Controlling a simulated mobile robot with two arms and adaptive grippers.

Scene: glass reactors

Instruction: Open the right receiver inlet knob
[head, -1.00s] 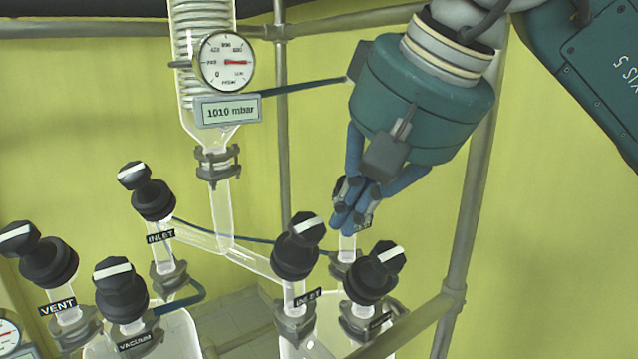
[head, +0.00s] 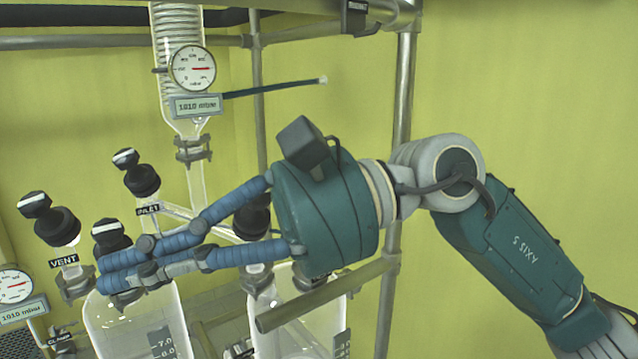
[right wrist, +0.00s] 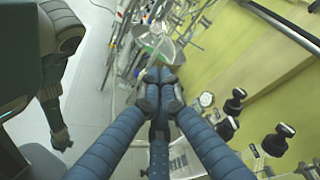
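The right receiver inlet knob (head: 252,219) is black and stands upright above the right glass vessel. In the head view my right gripper's blue fingers and palm partly cover it, and its white mark and label are hidden. My right gripper (head: 108,274) reaches leftward across the front of the glassware. Its fingertips are drawn together, with nothing seen between them, left of this knob and in front of the lower part of the vacuum knob (head: 111,234). In the right wrist view its fingertips (right wrist: 159,80) also meet. My left gripper (right wrist: 60,138) seems to hang at the left there, its fingers unclear.
The left receiver inlet knob (head: 142,180) and the vent knob (head: 56,225) stand at the left. A pressure gauge (head: 193,68) sits on the glass column behind. A metal frame post (head: 402,110) rises behind my right wrist, and a rail (head: 315,298) runs below it.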

